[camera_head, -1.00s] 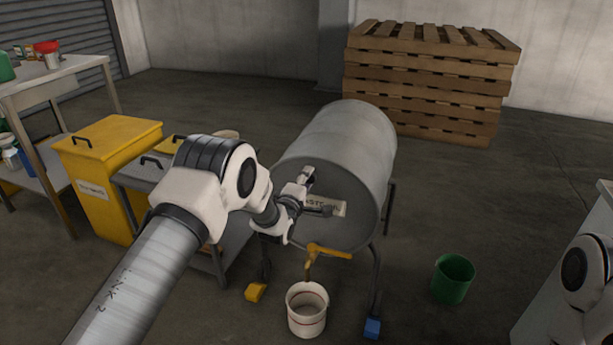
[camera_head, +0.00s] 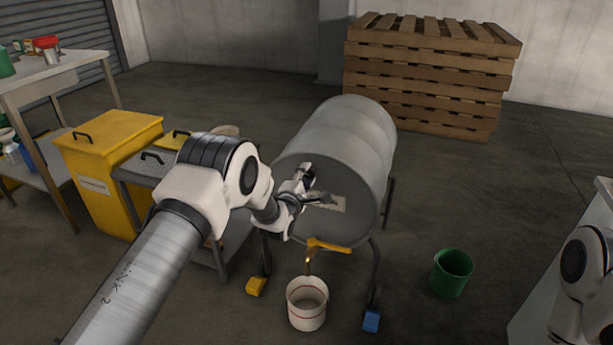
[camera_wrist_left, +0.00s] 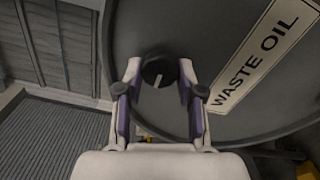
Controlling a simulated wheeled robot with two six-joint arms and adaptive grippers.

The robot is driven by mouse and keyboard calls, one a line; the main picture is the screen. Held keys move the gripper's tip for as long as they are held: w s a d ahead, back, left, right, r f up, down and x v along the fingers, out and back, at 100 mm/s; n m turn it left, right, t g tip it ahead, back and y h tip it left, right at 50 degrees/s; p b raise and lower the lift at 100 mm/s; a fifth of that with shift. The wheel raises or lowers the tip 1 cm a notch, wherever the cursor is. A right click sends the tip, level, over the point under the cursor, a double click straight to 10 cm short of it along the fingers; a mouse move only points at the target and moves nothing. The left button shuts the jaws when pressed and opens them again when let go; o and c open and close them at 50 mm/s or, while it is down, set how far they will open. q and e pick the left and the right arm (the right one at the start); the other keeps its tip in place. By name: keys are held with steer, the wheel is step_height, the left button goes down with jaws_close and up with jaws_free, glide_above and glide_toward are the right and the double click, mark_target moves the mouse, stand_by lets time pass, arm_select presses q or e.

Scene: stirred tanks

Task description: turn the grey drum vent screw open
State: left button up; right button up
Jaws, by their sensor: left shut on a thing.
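The grey drum (camera_head: 352,140) lies on its side on a stand, its flat end facing me. The vent screw (camera_wrist_left: 159,72) is a dark round knob with a pale line on that end, next to the "WASTE OIL" label (camera_wrist_left: 268,52). My left gripper (camera_wrist_left: 159,75) is shut on the vent screw, one fingertip at each side. In the head view my left gripper (camera_head: 312,186) is at the drum end, and its fingers hide the screw. My right arm shows at the right edge, its gripper out of view.
A yellow tap (camera_head: 328,246) sits low on the drum end, above a white bucket (camera_head: 306,308). Yellow bins (camera_head: 100,190) stand left, a green bucket (camera_head: 452,273) right. Stacked pallets (camera_head: 430,85) stand behind. The floor right of the drum is mostly clear.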

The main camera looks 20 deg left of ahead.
arm_select(q)
steer(key=o, duration=1.1)
steer(key=shift+o, duration=0.2)
steer(key=shift+s, duration=0.1)
steer(key=s, duration=1.2)
steer(key=shift+a, duration=0.2)
steer(key=shift+f, duration=0.15)
